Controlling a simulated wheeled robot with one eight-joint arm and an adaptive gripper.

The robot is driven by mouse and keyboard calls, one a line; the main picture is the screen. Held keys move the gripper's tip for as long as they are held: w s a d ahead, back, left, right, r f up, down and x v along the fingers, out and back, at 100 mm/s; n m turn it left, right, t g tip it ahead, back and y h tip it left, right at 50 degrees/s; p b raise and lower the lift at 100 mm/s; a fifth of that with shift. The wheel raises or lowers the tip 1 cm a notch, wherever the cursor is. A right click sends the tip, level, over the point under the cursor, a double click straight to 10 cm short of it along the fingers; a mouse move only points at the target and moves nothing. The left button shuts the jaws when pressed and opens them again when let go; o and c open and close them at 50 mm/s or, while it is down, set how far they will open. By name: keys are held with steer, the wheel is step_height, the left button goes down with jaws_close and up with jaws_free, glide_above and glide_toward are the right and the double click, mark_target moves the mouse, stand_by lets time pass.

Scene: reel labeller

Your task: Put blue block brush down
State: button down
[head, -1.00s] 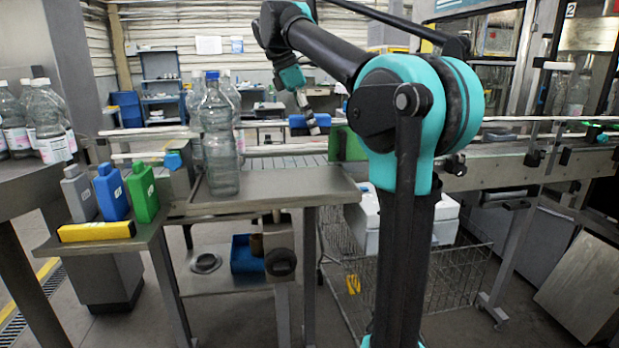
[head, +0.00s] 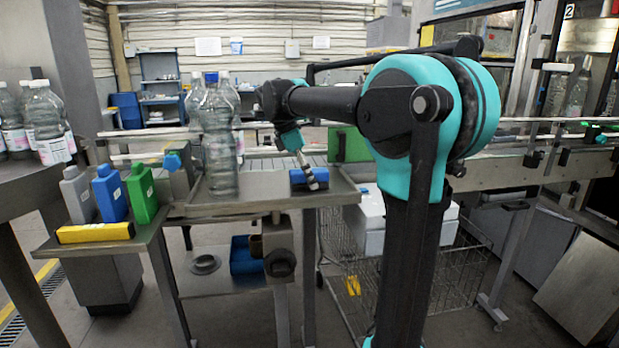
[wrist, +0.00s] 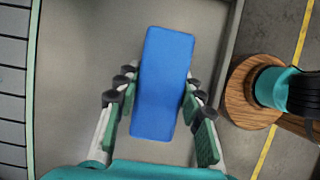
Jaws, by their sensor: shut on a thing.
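The blue block brush (head: 311,179) is a plain blue block, low over the right end of the metal tray table (head: 262,188) in the head view. I cannot tell for certain whether its underside touches the surface. In the wrist view the blue block brush (wrist: 164,84) lies lengthwise between the two fingers, over bare grey metal. My gripper (head: 308,178) points down and is shut on the brush; in the wrist view the gripper (wrist: 160,108) has a finger pad along each long side of it.
Clear bottles (head: 220,140) stand on the tray's left part. Grey, blue and green flasks (head: 112,193) and a yellow block (head: 96,232) sit on a lower-left shelf. A green box (head: 350,145) stands behind the tray. The tray between bottles and brush is clear.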

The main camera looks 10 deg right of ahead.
steer(key=c, duration=1)
jaws_free()
steer(key=shift+f, duration=0.1)
steer(key=shift+o, duration=0.2)
steer(key=v, duration=1.2)
